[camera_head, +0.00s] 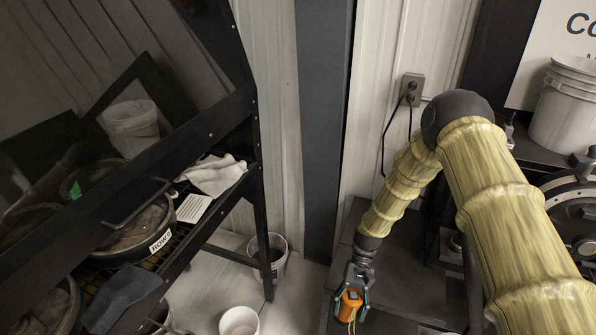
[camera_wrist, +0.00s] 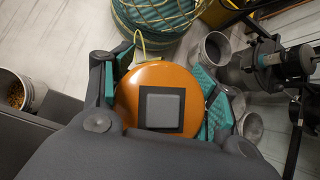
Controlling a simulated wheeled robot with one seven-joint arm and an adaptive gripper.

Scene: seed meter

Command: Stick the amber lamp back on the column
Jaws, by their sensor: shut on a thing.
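The amber lamp (camera_head: 350,303) is a small orange body held between the fingers of my gripper (camera_head: 351,307), low in the middle of the head view. In the wrist view the lamp (camera_wrist: 135,100) shows a round orange face with a grey square pad bordered in black. Teal-padded fingers close on it from both sides. A thin yellow cord (camera_wrist: 140,42) hangs from it. A tall dark column (camera_head: 325,130) stands against the pale wall, up and left of my gripper, apart from the lamp.
A black rack (camera_head: 255,135) with round bins, a cloth and a notice stands at left. Pails (camera_head: 240,322) sit on the floor. A wall outlet (camera_head: 412,88) has cords hanging. A dark bench (camera_head: 390,295) lies below my arm. Wheel-like machinery (camera_head: 575,215) is at right.

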